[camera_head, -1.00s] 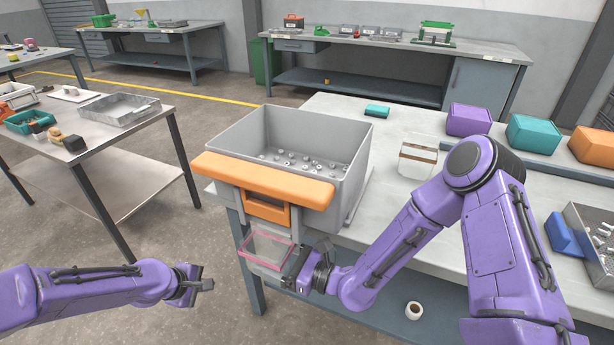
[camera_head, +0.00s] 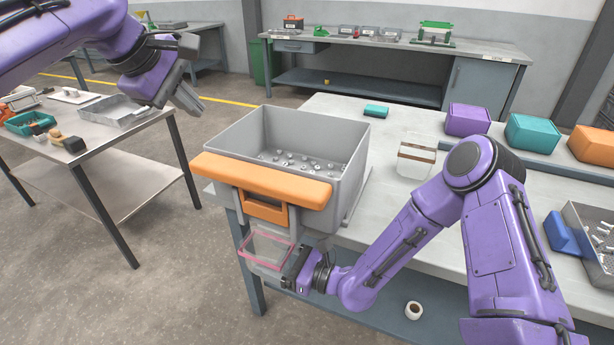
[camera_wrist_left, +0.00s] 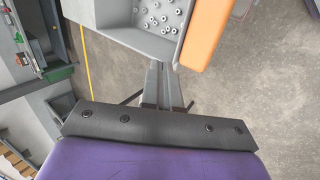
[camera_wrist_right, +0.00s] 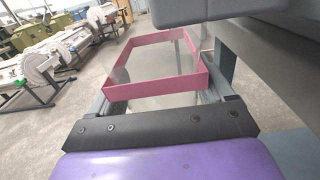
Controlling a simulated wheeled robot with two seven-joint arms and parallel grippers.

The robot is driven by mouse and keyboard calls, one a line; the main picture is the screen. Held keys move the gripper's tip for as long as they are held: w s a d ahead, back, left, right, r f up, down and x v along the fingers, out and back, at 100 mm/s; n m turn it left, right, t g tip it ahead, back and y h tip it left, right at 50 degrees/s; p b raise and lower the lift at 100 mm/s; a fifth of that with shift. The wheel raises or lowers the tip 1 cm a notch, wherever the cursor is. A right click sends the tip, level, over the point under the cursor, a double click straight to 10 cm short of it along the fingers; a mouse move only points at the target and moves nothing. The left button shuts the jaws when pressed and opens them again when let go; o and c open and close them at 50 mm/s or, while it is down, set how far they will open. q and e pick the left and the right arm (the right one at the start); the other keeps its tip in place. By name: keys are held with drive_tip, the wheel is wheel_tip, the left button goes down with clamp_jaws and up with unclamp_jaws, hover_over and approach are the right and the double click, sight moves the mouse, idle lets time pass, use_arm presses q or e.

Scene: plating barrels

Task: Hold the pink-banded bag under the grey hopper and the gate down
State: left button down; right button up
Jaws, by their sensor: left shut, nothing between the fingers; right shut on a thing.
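The grey hopper (camera_head: 345,165) stands at the near left corner of the workbench, with several small metal parts on its floor. An orange bar (camera_head: 262,180) runs along its front top edge, and an orange gate piece (camera_head: 264,207) sits below the bar. The clear pink-banded bag (camera_head: 266,248) is under the hopper's front; its pink rim shows open in the right wrist view (camera_wrist_right: 108,88). My right gripper (camera_head: 290,268) is shut on the bag's side. My left gripper (camera_head: 193,103) is shut and empty, raised to the upper left of the hopper, apart from it.
Purple (camera_head: 468,119), teal (camera_head: 532,133) and orange bins line the bench's back right. A side table (camera_head: 150,140) stands left, with open floor between.

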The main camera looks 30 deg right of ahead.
use_arm(q)
hover_over(201, 163)
wheel_tip(201, 163, down, 4)
drive_tip(key=shift+d+f, duration=0.1)
use_arm(e)
drive_tip(key=shift+w+a+f, duration=0.1)
drive_tip(key=shift+w+a, duration=0.05)
use_arm(q)
drive_tip(key=shift+w+f, duration=0.1)
drive_tip(key=shift+f, duration=0.45)
drive_tip(key=shift+f, duration=0.15)
idle(1.3)
drive_tip(key=shift+f, duration=3.3)
drive_tip(key=shift+r, duration=4.55)
